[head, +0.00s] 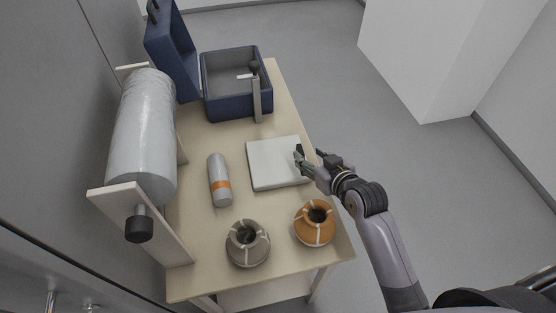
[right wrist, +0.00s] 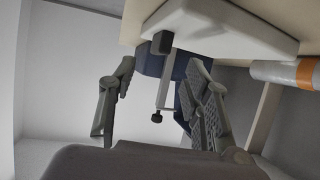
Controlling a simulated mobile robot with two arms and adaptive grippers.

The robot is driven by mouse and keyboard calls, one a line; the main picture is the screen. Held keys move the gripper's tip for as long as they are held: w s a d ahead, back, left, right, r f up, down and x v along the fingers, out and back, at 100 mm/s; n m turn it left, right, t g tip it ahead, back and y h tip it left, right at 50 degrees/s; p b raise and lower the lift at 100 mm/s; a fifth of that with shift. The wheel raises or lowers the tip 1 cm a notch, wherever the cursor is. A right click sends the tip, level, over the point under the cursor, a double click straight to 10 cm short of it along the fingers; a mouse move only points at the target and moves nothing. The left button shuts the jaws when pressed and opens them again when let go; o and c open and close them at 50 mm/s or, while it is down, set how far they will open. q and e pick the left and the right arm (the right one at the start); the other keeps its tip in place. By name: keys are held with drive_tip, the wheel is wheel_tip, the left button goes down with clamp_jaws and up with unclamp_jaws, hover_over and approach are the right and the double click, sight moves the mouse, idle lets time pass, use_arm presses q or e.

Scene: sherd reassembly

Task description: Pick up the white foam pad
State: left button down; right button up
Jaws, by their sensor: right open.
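The white foam pad (head: 272,165) lies flat on the table, right of its middle. It also shows at the top of the right wrist view (right wrist: 235,28). My right gripper (head: 304,162) is at the pad's right edge in the head view. In the right wrist view my right gripper (right wrist: 158,105) has its two fingers spread apart with nothing held between them. My left gripper is not in view.
A grey pot (head: 247,246) and an orange pot (head: 315,226), both with pale seams, are in front.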

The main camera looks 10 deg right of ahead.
sight(299, 146)
drive_tip(key=shift+x, duration=3.1)
drive_tip(key=shift+r, duration=0.25)
clamp_jaws()
